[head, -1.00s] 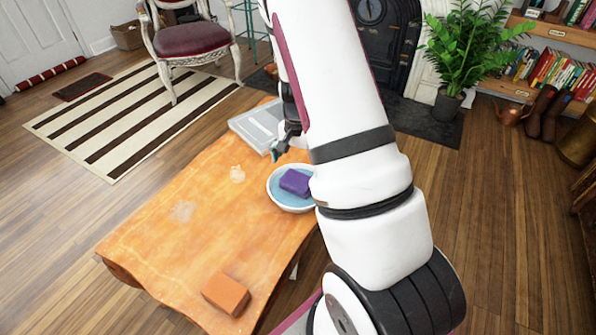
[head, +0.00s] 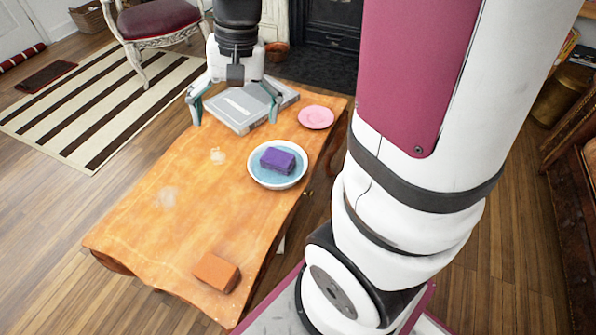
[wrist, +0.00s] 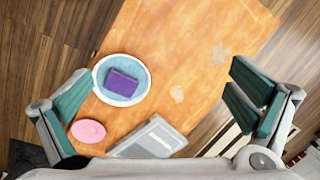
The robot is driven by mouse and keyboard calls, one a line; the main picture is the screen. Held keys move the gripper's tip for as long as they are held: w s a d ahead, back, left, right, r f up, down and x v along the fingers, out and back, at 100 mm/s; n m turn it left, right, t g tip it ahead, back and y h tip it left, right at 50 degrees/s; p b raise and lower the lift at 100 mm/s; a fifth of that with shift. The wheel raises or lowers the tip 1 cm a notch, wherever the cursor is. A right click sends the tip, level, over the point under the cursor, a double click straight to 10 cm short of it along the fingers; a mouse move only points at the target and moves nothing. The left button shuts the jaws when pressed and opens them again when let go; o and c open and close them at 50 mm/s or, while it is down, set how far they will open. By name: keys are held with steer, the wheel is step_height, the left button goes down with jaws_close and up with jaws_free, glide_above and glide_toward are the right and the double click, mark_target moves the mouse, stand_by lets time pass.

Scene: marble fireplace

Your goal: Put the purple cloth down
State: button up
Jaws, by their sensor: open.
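The purple cloth (head: 278,160) is a folded block lying in a white bowl (head: 252,174) with a blue inside, on the wooden table (head: 190,215). In the wrist view the purple cloth (wrist: 123,81) also lies within the bowl (wrist: 147,91), left of centre. My gripper (head: 235,116) is open and empty, above the far end of the table over a grey box-like object. It is apart from the cloth, with the bowl nearer the head camera. In the wrist view the fingers of my gripper (wrist: 155,95) are spread wide at both sides.
A grey flat box (head: 262,112) and a pink plate (head: 316,117) lie at the table's far end. An orange-brown block (head: 216,272) lies at the near end. Two pale smudges mark the tabletop. A chair (head: 158,22) stands beyond on a striped rug (head: 95,105).

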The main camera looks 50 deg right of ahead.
steer(key=s+a+r+n, duration=0.2)
steer(key=s, duration=0.5)
steer(key=s+a+r+n+h, duration=0.1)
steer(key=s+a+r+n, duration=0.1)
steer(key=s, duration=0.5)
steer(key=s+a+r+n+h, duration=0.1)
steer(key=s+a+r+n, duration=0.1)
steer(key=s, duration=0.5)
steer(key=shift+s+a+r+n, duration=0.35)
steer(key=shift+r+n, duration=0.1)
steer(key=shift+n, duration=0.45)
steer(key=shift+w+d, duration=0.1)
steer(key=shift+w, duration=0.05)
steer(key=c, duration=0.7)
steer(key=shift+m+h, duration=0.3)
steer(key=w, duration=0.2)
steer(key=w+d, duration=0.1)
steer(key=w, duration=0.1)
steer(key=w+d, duration=0.1)
steer(key=w, duration=0.1)
jaws_close()
steer(key=m, duration=0.1)
glide_above(277, 157)
step_height(277, 157, down, 26)
steer(key=shift+g, duration=0.3)
step_height(277, 157, down, 6)
steer(key=b, duration=0.5)
